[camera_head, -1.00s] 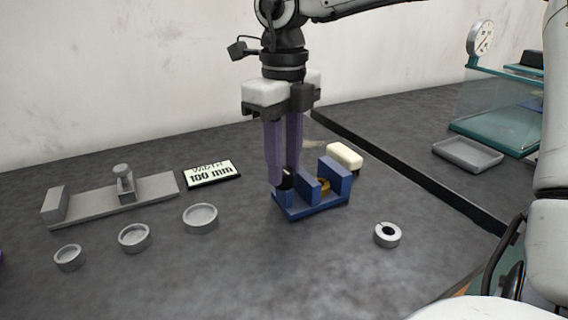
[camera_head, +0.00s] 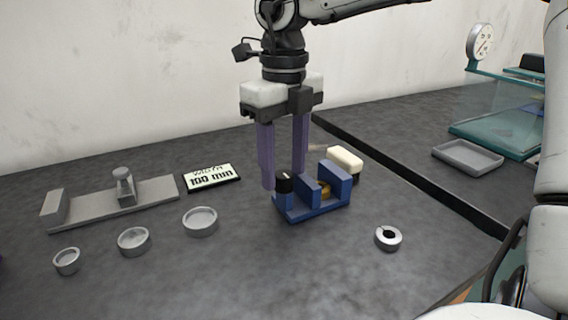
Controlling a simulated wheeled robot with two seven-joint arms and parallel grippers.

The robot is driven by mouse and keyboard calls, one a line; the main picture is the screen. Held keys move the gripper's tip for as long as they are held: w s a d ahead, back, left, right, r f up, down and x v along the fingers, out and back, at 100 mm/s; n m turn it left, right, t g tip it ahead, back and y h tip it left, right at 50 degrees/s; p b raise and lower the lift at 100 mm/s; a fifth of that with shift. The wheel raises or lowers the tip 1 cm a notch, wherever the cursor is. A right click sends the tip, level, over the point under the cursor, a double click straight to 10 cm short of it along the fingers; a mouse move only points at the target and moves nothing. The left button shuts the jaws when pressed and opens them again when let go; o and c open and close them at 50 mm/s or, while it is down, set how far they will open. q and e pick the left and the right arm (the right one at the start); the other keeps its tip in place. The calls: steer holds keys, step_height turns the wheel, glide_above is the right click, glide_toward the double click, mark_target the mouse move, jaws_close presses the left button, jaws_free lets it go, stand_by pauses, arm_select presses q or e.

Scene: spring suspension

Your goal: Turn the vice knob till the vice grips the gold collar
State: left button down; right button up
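The blue vice (camera_head: 318,208) stands on the dark table at the middle. The gold collar (camera_head: 325,191) sits between its jaws, mostly hidden by the front jaw. Whether the jaws touch it I cannot tell. The black vice knob (camera_head: 285,183), with a pale mark on top, is at the vice's left end. My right gripper (camera_head: 284,184) points straight down over the knob with its purple fingers spread, one to the left of the knob and one behind it to the right. The fingers look clear of the knob. My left gripper is not in view.
A sign reading 100 mm (camera_head: 211,177), a grey slide gauge (camera_head: 115,203) and several grey cups (camera_head: 200,221) lie to the left. A slotted silver ring (camera_head: 388,238) lies right of the vice, and a cream block (camera_head: 345,159) behind it. A grey tray (camera_head: 467,156) lies beyond the black divider.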

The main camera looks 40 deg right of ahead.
mark_target(284, 173)
step_height(284, 173, up, 10)
steer(key=p, duration=0.2)
steer(key=shift+r, duration=0.15)
stand_by(0.8)
